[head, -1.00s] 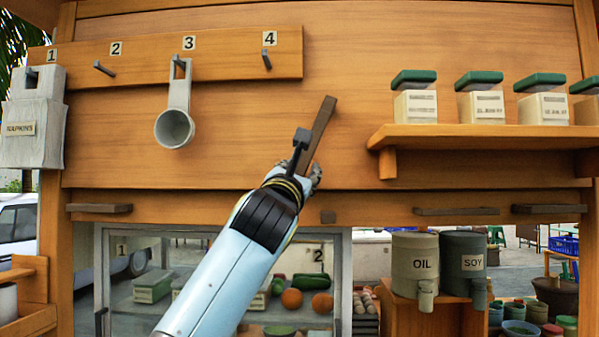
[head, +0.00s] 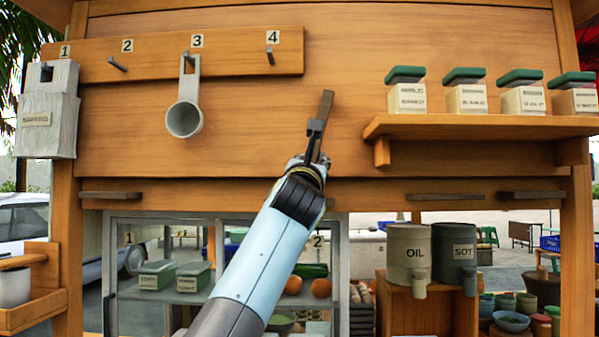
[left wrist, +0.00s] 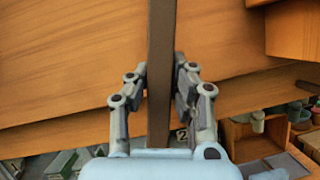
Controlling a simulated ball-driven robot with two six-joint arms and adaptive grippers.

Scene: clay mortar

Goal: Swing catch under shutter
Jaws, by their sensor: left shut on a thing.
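The catch looks to be a dark brown wooden bar (head: 326,104) in front of the wooden shutter panel (head: 240,130), standing nearly upright with a slight tilt to the right at its top. My left gripper (head: 317,148) is shut on its lower part. In the left wrist view, the bar (left wrist: 161,40) runs upright between the two fingers of my left gripper (left wrist: 161,78). The bar's lower end is hidden by the gripper and wrist. My right gripper is not in view.
Flat dark bars (head: 110,197) lie along the lower beam (head: 380,193). A shelf with jars (head: 480,126) is at right. A ladle (head: 184,119) hangs from hook 3. Below stand a glass case (head: 110,290) and OIL (head: 409,245) and SOY (head: 455,245) dispensers.

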